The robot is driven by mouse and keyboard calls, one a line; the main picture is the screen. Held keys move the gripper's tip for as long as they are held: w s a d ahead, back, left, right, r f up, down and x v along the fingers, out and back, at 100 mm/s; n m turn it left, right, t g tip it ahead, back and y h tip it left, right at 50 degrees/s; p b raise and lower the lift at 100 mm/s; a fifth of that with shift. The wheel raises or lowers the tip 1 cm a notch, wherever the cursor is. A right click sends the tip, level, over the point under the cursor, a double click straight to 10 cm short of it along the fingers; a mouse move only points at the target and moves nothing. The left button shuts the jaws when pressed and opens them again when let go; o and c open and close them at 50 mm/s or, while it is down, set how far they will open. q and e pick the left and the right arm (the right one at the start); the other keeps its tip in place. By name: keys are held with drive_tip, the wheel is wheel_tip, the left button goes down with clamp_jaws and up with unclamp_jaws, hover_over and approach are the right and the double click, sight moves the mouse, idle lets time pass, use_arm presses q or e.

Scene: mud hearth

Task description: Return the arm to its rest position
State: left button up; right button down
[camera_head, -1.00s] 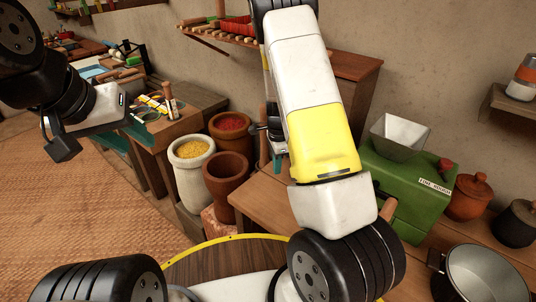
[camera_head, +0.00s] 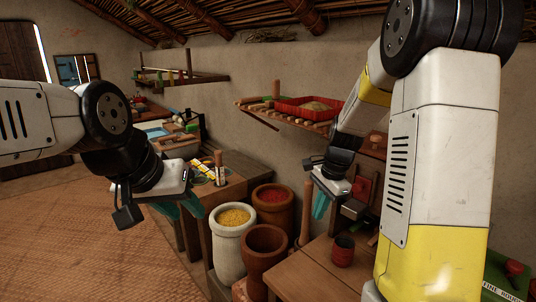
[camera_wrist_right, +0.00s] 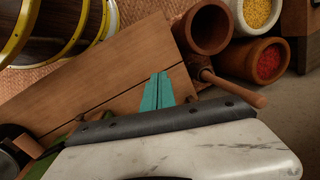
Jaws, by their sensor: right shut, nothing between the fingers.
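My left gripper (camera_head: 180,208) hangs at the left of the head view, in front of the side table; its two teal fingers show apart with nothing seen between them. My right arm comes down the right side of the head view.
A wooden table (camera_head: 300,272) carries a dark red cup (camera_head: 342,251). Left of it stand a pale pot of yellow grain (camera_head: 228,250), a red-filled pot (camera_head: 273,212) and a brown mortar (camera_head: 263,262). A wall shelf (camera_head: 290,124) holds a red tray (camera_head: 309,110). The woven floor (camera_head: 90,250) at left is clear.

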drive_tip(key=s+a+r+n+t, duration=0.1)
drive_tip(key=s+r+n+t, duration=0.1)
drive_tip(key=s+r+n, duration=0.4)
drive_tip(key=s+a+r+n+t, duration=0.1)
drive_tip(key=s+r+n+t, duration=0.1)
drive_tip(key=s+r+n, duration=0.5)
drive_tip(key=s+r, duration=0.2)
drive_tip(key=s, duration=0.4)
drive_tip(key=shift+s+a+n+t, duration=0.2)
drive_tip(key=shift+s+n+t, duration=0.1)
drive_tip(key=shift+t, duration=0.1)
drive_tip(key=shift+d, duration=0.1)
